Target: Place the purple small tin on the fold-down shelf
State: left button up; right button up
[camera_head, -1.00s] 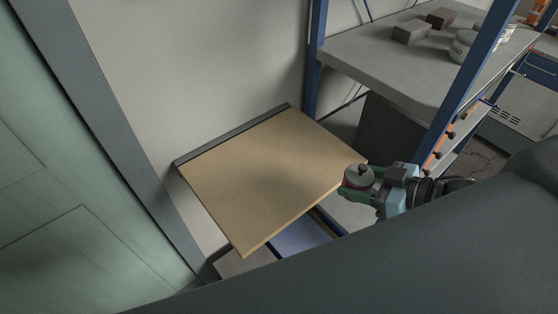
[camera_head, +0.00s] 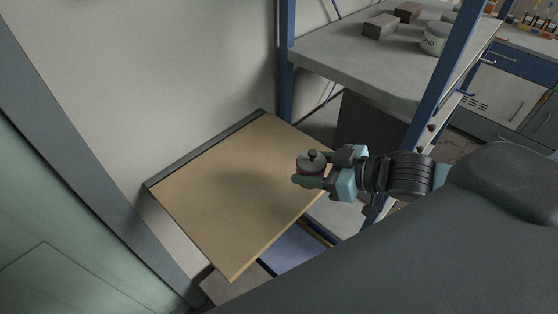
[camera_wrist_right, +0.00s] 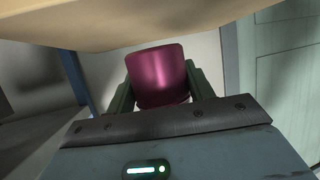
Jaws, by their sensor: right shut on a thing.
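The purple small tin (camera_head: 313,165) has a grey lid with a dark knob and is upright in the head view. My right gripper (camera_head: 311,176) is shut on it, with one green finger in front of its body. In the right wrist view the tin (camera_wrist_right: 159,76) shows as a glossy purple-red body between the two green fingers (camera_wrist_right: 158,88). The fold-down shelf (camera_head: 222,190) is a light wooden board against the wall. The tin appears over the shelf's right edge; the exact gap is unclear. The shelf also shows across the top of the wrist view (camera_wrist_right: 120,22). My left gripper is not in view.
A blue-posted rack (camera_head: 285,70) stands behind and right of the shelf. Its grey top (camera_head: 350,55) bears dark blocks (camera_head: 381,25) and a white labelled tub (camera_head: 436,38). A green door (camera_head: 50,230) is at left. The shelf top is bare.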

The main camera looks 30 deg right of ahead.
jog(key=shift+w+a+f, duration=0.1)
jog(key=shift+w+a, duration=0.2)
jog(key=shift+w, duration=0.55)
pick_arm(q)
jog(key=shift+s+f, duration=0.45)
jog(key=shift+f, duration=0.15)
pick_arm(e)
send_over(282, 173)
jog(key=shift+s+f, duration=0.2)
jog(key=shift+s, duration=0.1)
jog(key=shift+w, duration=0.3)
pick_arm(q)
jog(key=shift+b, duration=0.3)
pick_arm(e)
jog(key=shift+f, duration=1.75)
jog(key=shift+f, duration=0.1)
jog(key=o, duration=1.1)
jog(key=shift+f, duration=0.1)
jog(key=shift+c, duration=0.2)
